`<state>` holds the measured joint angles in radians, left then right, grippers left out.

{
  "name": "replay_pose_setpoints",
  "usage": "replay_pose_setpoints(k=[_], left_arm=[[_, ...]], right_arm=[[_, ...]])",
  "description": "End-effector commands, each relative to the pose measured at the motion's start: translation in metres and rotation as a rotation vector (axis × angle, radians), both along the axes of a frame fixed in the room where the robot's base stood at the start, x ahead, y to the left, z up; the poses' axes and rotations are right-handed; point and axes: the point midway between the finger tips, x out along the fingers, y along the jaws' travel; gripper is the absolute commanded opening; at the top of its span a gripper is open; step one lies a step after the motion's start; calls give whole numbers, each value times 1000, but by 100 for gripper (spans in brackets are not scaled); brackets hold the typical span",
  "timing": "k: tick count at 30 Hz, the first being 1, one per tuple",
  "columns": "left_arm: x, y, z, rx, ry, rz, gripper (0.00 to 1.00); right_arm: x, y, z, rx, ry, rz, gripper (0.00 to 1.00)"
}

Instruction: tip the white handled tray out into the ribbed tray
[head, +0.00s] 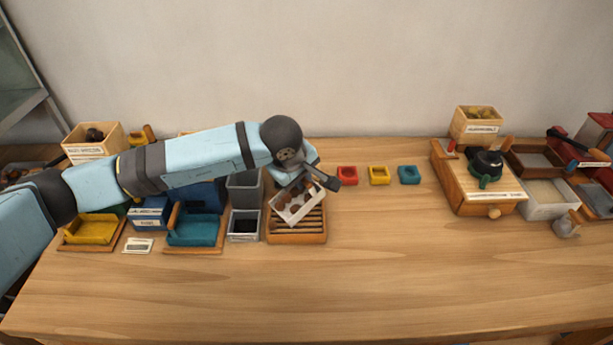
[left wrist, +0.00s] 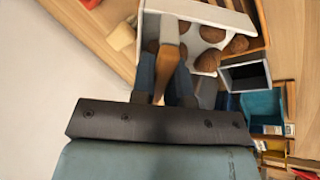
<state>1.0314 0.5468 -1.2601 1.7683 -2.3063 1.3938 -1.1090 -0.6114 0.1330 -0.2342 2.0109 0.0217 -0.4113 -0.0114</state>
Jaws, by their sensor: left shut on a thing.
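The white handled tray (head: 301,214) is held over the ribbed wooden tray (head: 312,236), slanted in the head view, with several brown chestnuts inside. It also shows in the left wrist view (left wrist: 198,12), where several chestnuts lie in it. My left gripper (head: 308,176) is above the tray; in the left wrist view its fingers (left wrist: 164,88) are shut on the tray's wooden handle (left wrist: 166,60). The ribbed tray's front slats show bare; its back part is hidden under the white tray. My right gripper is not in view.
A grey bin (head: 244,226) stands just left of the ribbed tray, with a teal tray (head: 194,232) beyond it. Red (head: 347,175), yellow (head: 379,175) and blue (head: 409,174) small dishes stand to the right. The table front is clear. A wooden box (head: 480,192) stands farther right.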

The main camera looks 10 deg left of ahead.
Motion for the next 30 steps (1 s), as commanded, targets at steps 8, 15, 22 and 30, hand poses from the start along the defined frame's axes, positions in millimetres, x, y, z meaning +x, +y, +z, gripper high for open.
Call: replay_pose_setpoints(k=[8, 15, 22, 30], left_arm=[[-15, 13, 3, -124, -148, 0, 0], [-25, 22, 4, -211, -251, 0, 0], [-33, 29, 10, -277, -326, 0, 0], [-37, 32, 17, -305, -358, 0, 0]], right_arm=[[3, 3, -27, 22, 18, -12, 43], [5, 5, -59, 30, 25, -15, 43], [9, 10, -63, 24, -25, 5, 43], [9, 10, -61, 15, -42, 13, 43]])
